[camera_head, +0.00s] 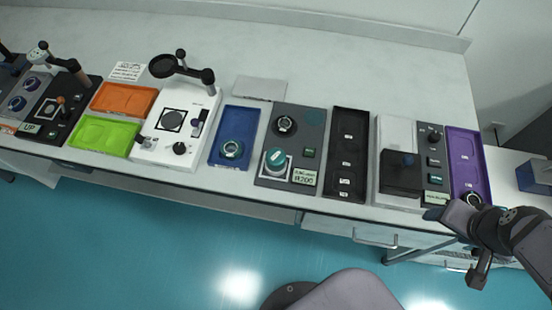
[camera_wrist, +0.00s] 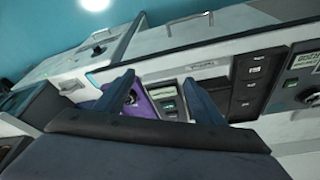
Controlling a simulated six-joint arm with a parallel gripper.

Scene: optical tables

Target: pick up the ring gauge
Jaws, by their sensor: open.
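A small ring-shaped piece (camera_head: 473,198), which looks like the ring gauge, sits at the near end of the purple tray (camera_head: 464,158) at the right of the bench. Another round ring-like piece (camera_head: 232,149) lies in the blue tray (camera_head: 240,121); I cannot tell for sure which is the gauge. My gripper (camera_head: 455,222) is at the bench's front edge, near the purple tray's near end. In the wrist view its two blue fingers are apart, open and empty (camera_wrist: 163,98). The purple tray (camera_wrist: 141,110) shows beyond them with a dark round piece (camera_wrist: 130,97), partly hidden by a finger.
Left of the purple tray stand a panel with dials (camera_head: 434,160), a white unit with a black block (camera_head: 401,180), a black compartment tray (camera_head: 348,150) and a grey instrument panel (camera_head: 300,140). A white scope-like device (camera_head: 178,135) stands further left.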

